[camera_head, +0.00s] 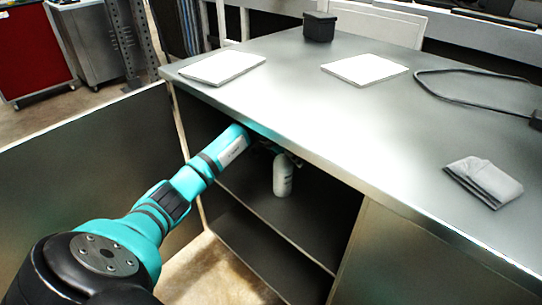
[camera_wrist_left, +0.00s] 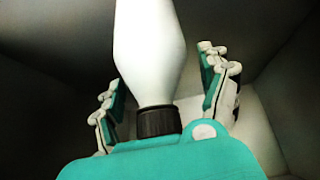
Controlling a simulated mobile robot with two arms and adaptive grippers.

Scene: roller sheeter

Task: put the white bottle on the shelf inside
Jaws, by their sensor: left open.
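The white bottle (camera_head: 283,178) stands upright on the upper shelf (camera_head: 258,198) inside the open cabinet, under the tabletop. My left gripper (camera_head: 265,147) is at the bottle's top, mostly hidden by the table edge and the cabinet's shade. In the left wrist view the white bottle (camera_wrist_left: 150,50) lies between the two spread fingers of my left gripper (camera_wrist_left: 156,75). Its black cap (camera_wrist_left: 158,122) is close to the palm. The fingers look apart from the bottle's sides. My right gripper is in neither view.
The metal tabletop edge (camera_head: 300,160) hangs over my left arm. An open cabinet door (camera_head: 85,165) is at the left. A lower shelf (camera_head: 245,250) looks empty. On top lie two white pads (camera_head: 222,67), a black box (camera_head: 319,27), a cable and a folded grey cloth (camera_head: 484,181).

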